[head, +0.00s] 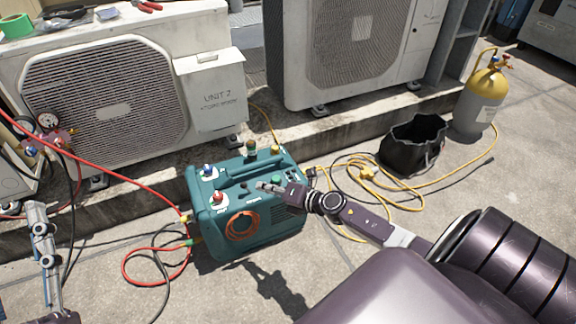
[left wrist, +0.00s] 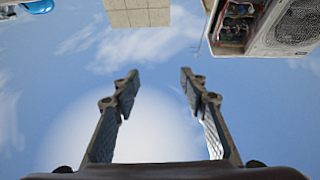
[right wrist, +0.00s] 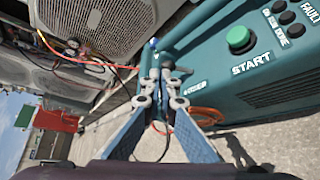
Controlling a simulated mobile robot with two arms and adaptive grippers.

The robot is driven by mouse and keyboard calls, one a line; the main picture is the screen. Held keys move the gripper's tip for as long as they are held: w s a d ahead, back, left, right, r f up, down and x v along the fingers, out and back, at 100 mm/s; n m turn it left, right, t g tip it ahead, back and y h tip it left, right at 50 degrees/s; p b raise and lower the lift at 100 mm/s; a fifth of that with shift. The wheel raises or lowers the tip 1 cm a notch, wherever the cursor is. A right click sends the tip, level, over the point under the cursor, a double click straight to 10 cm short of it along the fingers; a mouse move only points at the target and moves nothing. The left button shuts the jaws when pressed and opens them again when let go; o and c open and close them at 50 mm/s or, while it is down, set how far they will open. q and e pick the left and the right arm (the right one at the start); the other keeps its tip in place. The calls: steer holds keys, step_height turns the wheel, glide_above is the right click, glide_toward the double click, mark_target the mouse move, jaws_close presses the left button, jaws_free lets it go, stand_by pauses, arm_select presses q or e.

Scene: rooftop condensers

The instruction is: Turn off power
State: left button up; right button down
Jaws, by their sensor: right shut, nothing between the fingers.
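A teal machine (head: 255,235) with a top panel stands on the concrete floor. In the right wrist view its panel (right wrist: 215,70) has a green START button (right wrist: 238,38) and small dark FAULT and DONE lamps. A partly covered label, apparently POWER, is beside my fingers. My right gripper (head: 264,186) is shut and empty, its fingertips over the machine's panel; they also show in the right wrist view (right wrist: 166,72). Whether they touch a switch I cannot tell. My left gripper (head: 38,208) is at the far left, away from the machine; the left wrist view shows it open and empty (left wrist: 158,75).
A condenser marked UNIT 2 (head: 110,105) and another condenser (head: 350,50) stand behind on a concrete ledge. Red and yellow hoses lie around the machine. A black bag (head: 410,145) and a yellow-topped cylinder (head: 480,100) are at the right. Gauges (head: 48,122) hang at the left.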

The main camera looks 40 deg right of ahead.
arm_select(q)
steer(key=w+f+g+y+p, duration=0.1)
steer(key=w+f+g, duration=0.1)
steer(key=f, duration=0.3)
steer(key=w+f+g+y, duration=0.1)
steer(key=f+g, duration=0.2)
steer(key=f, duration=0.2)
steer(key=shift+w+a+f+g+p, duration=0.25)
steer(key=shift+w+f+g+p, duration=0.1)
steer(key=shift+g+p, duration=0.05)
arm_select(e)
steer(key=v, duration=0.8)
steer(key=shift+s+r, duration=0.15)
steer(key=shift+s, duration=0.05)
steer(key=shift+d, duration=0.1)
